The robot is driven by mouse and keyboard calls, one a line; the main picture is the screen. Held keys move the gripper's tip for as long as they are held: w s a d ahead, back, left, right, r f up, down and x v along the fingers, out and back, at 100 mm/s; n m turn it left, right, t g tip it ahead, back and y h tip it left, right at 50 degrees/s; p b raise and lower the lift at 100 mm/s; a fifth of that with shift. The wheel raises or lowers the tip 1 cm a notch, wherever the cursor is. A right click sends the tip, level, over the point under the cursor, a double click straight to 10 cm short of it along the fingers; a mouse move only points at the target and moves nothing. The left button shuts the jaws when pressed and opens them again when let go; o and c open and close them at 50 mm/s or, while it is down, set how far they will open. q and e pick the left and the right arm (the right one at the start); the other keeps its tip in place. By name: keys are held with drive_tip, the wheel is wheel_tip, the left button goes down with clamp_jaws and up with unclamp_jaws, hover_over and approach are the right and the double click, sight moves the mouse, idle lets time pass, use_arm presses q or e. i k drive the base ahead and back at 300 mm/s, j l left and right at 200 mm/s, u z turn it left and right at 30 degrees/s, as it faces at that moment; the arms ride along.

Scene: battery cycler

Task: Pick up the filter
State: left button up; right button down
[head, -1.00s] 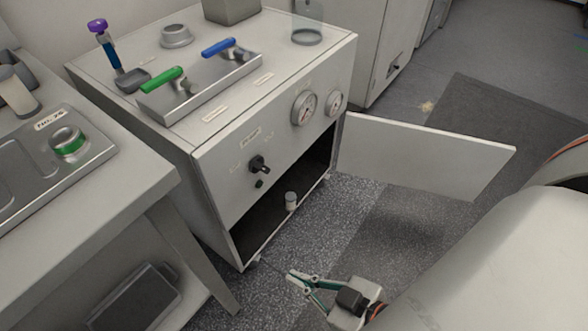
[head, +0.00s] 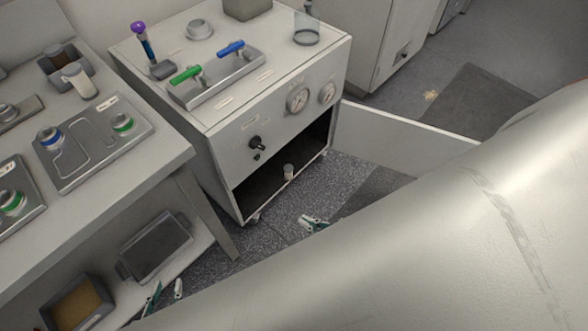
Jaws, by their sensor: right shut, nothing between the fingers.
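A small pale cylinder (head: 288,172), which looks like the filter, stands upright near the front edge of the open cabinet's (head: 229,150) dark compartment. My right gripper (head: 306,221) is in front of and below the compartment opening, apart from the cylinder. It is shut and empty; my own arm hides the rest of it. My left gripper (head: 166,292) shows at the bottom left with its two fingers apart and nothing seen between them. Its wrist is hidden behind my arm.
The cabinet door (head: 405,137) stands open to the right, partly hidden by my arm. A bench (head: 150,160) with trays stands left of the cabinet, with a bin (head: 75,306) and a dark case (head: 155,247) on its lower shelf. Handles and a tray top the cabinet.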

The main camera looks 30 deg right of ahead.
sight(288, 168)
drive_tip(key=i+l, duration=0.1)
drive_tip(key=l, duration=0.3)
drive_tip(key=i+l+z, duration=0.1)
drive_tip(key=l, duration=0.3)
drive_tip(key=i+l+z, duration=0.1)
drive_tip(key=l, duration=0.3)
drive_tip(key=i+l, duration=0.15)
drive_tip(key=l, duration=0.2)
drive_tip(key=i+l+z, duration=0.1)
drive_tip(key=l, duration=0.3)
